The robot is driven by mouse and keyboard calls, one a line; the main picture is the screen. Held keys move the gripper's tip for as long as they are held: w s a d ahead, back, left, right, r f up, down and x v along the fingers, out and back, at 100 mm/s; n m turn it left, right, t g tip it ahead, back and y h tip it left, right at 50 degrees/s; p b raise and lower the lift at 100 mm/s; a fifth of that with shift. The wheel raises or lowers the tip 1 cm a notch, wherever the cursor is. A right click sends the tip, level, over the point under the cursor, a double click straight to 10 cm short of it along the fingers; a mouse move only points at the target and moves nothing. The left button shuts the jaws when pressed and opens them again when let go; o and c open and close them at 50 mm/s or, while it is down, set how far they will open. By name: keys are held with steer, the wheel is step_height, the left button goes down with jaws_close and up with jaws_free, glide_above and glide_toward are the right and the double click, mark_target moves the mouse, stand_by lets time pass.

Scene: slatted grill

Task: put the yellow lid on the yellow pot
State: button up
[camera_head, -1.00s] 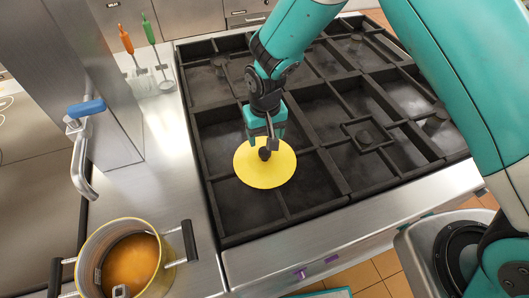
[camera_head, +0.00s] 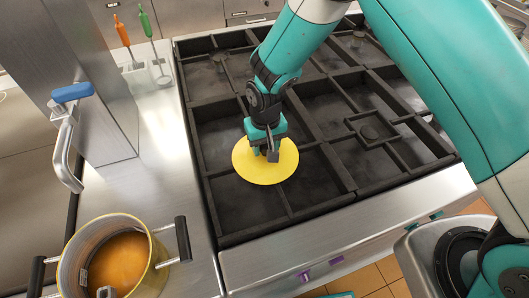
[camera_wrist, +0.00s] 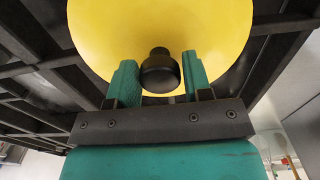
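The yellow lid (camera_head: 287,168) lies on the dark slatted grill, to the right of the yellow pot. Its dark round knob (camera_wrist: 160,72) shows clearly in the wrist view, with the lid's yellow disc (camera_wrist: 160,20) behind it. My gripper (camera_head: 266,153) is at the lid's middle, with one finger on each side of the knob. The fingers are very close to the knob; whether they press on it cannot be told. The yellow pot (camera_head: 157,262) stands uncovered on the steel counter at the lower left, with orange-brown contents and dark handles.
The grill (camera_head: 240,238) has raised dark bars around the lid. A steel post (camera_head: 105,125) with a blue-handled tap (camera_head: 72,93) rises behind the pot. Orange (camera_head: 122,32) and green (camera_head: 146,27) utensils stand farther back. Bare counter (camera_head: 165,175) lies between pot and grill.

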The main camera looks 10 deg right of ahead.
steer(key=c, duration=0.6)
steer(key=shift+r+p, duration=1.65)
steer(key=shift+r, duration=0.85)
